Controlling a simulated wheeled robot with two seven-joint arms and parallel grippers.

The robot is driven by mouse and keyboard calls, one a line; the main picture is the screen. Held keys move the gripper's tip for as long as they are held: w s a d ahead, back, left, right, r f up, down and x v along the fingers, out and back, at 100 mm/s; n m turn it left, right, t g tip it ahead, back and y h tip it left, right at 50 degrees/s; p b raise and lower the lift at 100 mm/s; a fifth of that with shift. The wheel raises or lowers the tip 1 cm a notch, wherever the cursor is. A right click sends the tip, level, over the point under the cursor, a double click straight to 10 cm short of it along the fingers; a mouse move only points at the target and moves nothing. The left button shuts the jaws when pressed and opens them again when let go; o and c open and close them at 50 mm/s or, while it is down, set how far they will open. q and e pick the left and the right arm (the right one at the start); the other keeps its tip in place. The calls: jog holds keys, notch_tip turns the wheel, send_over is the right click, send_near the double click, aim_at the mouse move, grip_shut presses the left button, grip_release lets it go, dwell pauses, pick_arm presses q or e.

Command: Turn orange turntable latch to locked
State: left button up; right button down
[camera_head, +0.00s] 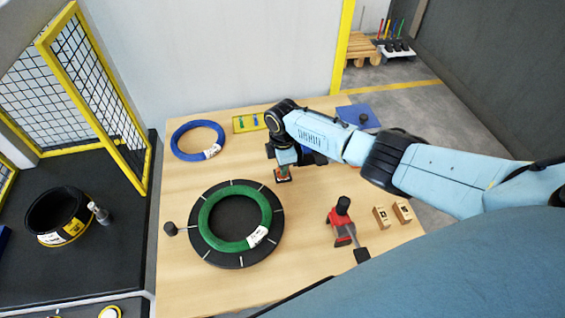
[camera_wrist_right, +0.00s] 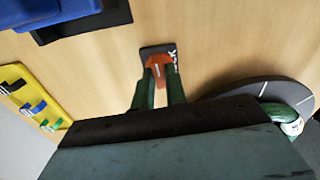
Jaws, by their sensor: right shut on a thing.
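The orange turntable latch (camera_wrist_right: 157,66) sits on a small dark base plate (camera_wrist_right: 151,50) with partly hidden white lettering. In the head view the latch (camera_head: 282,177) is at the far right of the turntable. My right gripper (camera_head: 284,168) reaches down over it; in the wrist view its green fingers (camera_wrist_right: 159,88) are shut on the orange latch. The dark round turntable (camera_head: 200,243) carries a green coil (camera_head: 208,215) with a white label. My left gripper is not in view.
A blue coil (camera_head: 188,128) and a yellow tray (camera_head: 248,122) lie at the back of the table. A red tool (camera_head: 341,229) and two wooden blocks (camera_head: 381,216) are at the right. A yellow-framed mesh door (camera_head: 101,100) stands at the left.

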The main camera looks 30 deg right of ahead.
jog(key=shift+m, duration=0.6)
jog(key=c, duration=1.4)
grip_release()
jog(key=shift+c, duration=0.2)
jog(key=shift+r, duration=0.1)
notch_tip(320, 180, up, 13)
jog(key=p, duration=0.1)
jog(key=shift+r, duration=0.15)
